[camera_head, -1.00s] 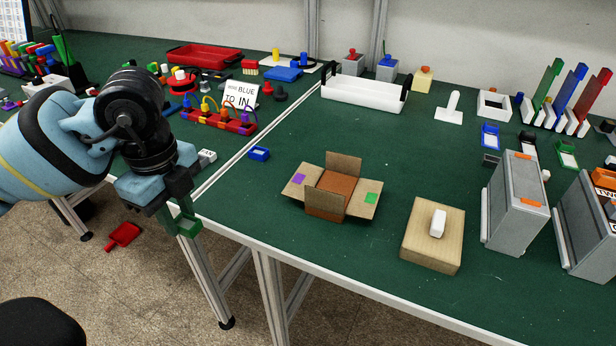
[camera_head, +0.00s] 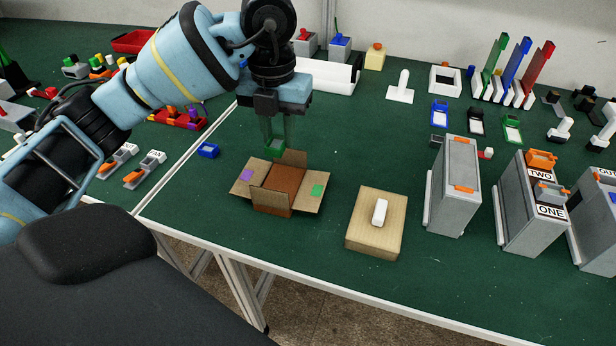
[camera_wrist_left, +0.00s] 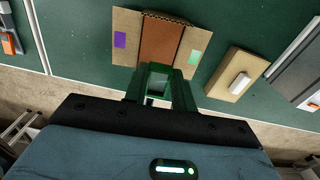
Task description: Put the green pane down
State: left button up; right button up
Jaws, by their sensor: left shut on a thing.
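My left gripper (camera_head: 274,138) points down, shut on the green pane (camera_head: 276,146), a small piece with a green rim and a greyish middle. In the left wrist view the pane (camera_wrist_left: 158,82) sits between the dark green fingers. In the head view it shows just above the back flap of an open cardboard box (camera_head: 285,186); how high it hangs is hard to tell. The box also shows in the left wrist view (camera_wrist_left: 160,42). Its left flap has a purple mark (camera_head: 247,175), its right flap a green mark (camera_head: 317,190). My right gripper is not in view.
A wooden block with a white handle (camera_head: 376,235) stands right of the box. Grey cases (camera_head: 455,185) stand further right. A small blue tray (camera_head: 208,150) lies left of the box. A rack with green, blue and red uprights (camera_head: 515,70) is at the back right.

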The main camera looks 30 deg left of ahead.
aim_at(287, 182)
pick_arm(q)
jog(key=shift+w+d+r+m, duration=0.15)
jog(key=shift+w+d+m, duration=0.2)
jog(key=shift+w+m, duration=0.05)
jog(key=shift+f, duration=5)
jog(key=shift+f, duration=0.15)
jog(key=o, duration=0.9)
jog(key=shift+o, duration=0.2)
notch_tip(287, 182, up, 12)
jog(key=shift+r, duration=0.2)
